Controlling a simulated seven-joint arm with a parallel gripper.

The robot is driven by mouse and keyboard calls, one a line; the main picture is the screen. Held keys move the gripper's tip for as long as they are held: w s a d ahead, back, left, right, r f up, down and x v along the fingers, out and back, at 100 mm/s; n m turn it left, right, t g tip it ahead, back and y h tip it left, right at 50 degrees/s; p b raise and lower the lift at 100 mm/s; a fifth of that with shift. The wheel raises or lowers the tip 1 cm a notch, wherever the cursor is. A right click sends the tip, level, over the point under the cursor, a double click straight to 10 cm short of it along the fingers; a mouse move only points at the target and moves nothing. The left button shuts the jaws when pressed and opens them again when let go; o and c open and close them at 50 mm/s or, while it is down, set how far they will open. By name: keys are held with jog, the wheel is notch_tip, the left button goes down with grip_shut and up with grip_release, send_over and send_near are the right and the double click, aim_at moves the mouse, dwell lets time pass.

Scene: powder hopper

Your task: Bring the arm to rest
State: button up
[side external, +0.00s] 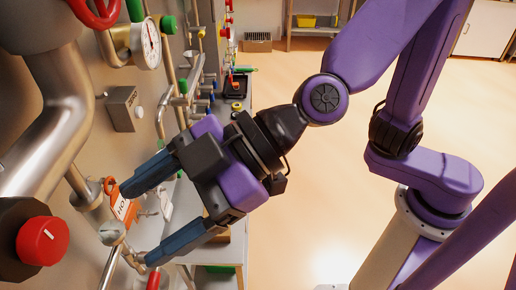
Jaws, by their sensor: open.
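My gripper (136,224) is at the left of the side external view. Its two blue fingers are spread wide apart and point down and left toward the pipework. Nothing shows held between them. The upper fingertip is close to an orange tag (121,205) with lettering. The lower fingertip is close to a metal fitting (112,233) on the pipes. I cannot tell whether either finger touches these. My purple arm reaches across from the right.
A red knob (43,241), a gauge (146,45), a grey switch box (124,108) and several pipes crowd the left. A narrow bench (237,97) runs behind the gripper. Open floor (320,190) lies to the right.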

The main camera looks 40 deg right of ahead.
jog(key=s+d+f+m+g+h, duration=0.1)
jog(key=d+f+h, duration=0.3)
jog(key=d, duration=0.9)
jog(key=s+d+f+m+g+h, duration=0.1)
jog(key=d+f+h, duration=0.3)
jog(key=d, duration=0.9)
jog(key=s+d+f+m+g+h, duration=0.2)
jog(key=s+d+f+h, duration=0.1)
jog(key=d, duration=1)
jog(key=shift+s+d+f+m+h, duration=0.2)
jog(key=shift+s+f+m+h, duration=0.15)
jog(key=shift+f, duration=0.35)
